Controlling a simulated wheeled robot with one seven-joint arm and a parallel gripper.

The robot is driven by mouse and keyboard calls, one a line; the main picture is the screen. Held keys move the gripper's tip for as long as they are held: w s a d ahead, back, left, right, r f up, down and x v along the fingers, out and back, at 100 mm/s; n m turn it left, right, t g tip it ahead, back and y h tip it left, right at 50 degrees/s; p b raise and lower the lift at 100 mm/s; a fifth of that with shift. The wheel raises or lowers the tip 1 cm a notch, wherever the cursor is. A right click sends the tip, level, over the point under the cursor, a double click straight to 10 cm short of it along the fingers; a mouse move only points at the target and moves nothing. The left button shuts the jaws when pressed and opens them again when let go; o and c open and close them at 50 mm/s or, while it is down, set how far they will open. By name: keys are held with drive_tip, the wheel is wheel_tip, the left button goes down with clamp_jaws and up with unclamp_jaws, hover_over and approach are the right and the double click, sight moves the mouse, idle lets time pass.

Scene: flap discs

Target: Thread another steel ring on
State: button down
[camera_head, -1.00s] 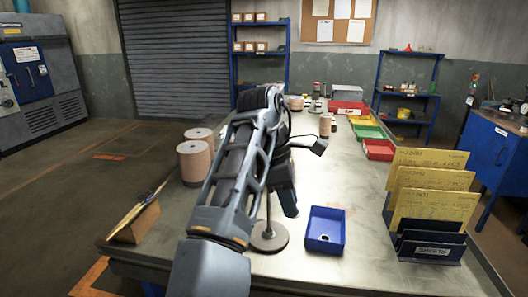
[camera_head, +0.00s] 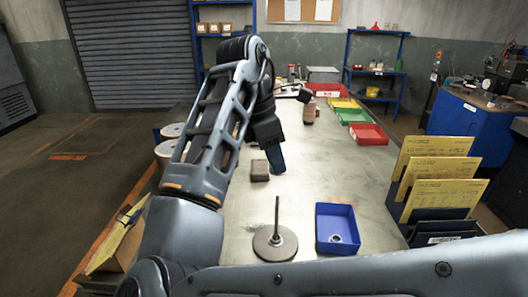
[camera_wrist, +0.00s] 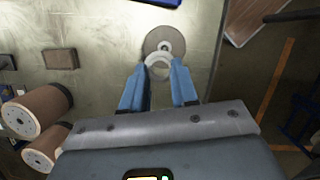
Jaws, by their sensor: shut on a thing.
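A grey round base with a thin upright rod, the spindle (camera_head: 275,243), stands on the table left of a blue bin (camera_head: 337,210). A small steel ring (camera_head: 336,238) lies in the bin. My gripper (camera_head: 279,172) shows above the rod in the head view. In the wrist view my gripper (camera_wrist: 158,72) is shut on a pale steel ring (camera_wrist: 158,64) between its blue fingertips. The held ring overlaps the near edge of the spindle base (camera_wrist: 164,36) in that view and looks apart from the rod. The held ring cannot be made out in the head view.
A brown block (camera_head: 260,171) sits behind the spindle. Large tan rolls (camera_head: 168,151) stand at the left table edge. A rack of yellow cards (camera_head: 432,170) stands at the right. Red, green and yellow trays (camera_head: 367,134) line the far right. The table's middle is mostly clear.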

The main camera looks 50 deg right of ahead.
sight(271, 170)
drive_tip(key=shift+f+b, duration=1.45)
drive_tip(key=shift+f, duration=0.3)
drive_tip(key=c, duration=1.9)
unclamp_jaws()
drive_tip(key=f+b, duration=0.2)
drive_tip(key=shift+b, duration=0.4)
drive_tip(key=shift+o, duration=0.2)
drive_tip(key=shift+f+p, duration=0.35)
drive_tip(key=shift+f, duration=1.1)
drive_tip(key=shift+f, duration=0.1)
drive_tip(key=shift+f+b, duration=0.95)
drive_tip(key=shift+f, duration=2.85)
drive_tip(key=o, duration=1.1)
drive_tip(key=p+v, duration=0.1)
drive_tip(key=v, duration=0.6)
drive_tip(key=shift+r, duration=0.35)
drive_tip(key=shift+w+a, duration=0.1)
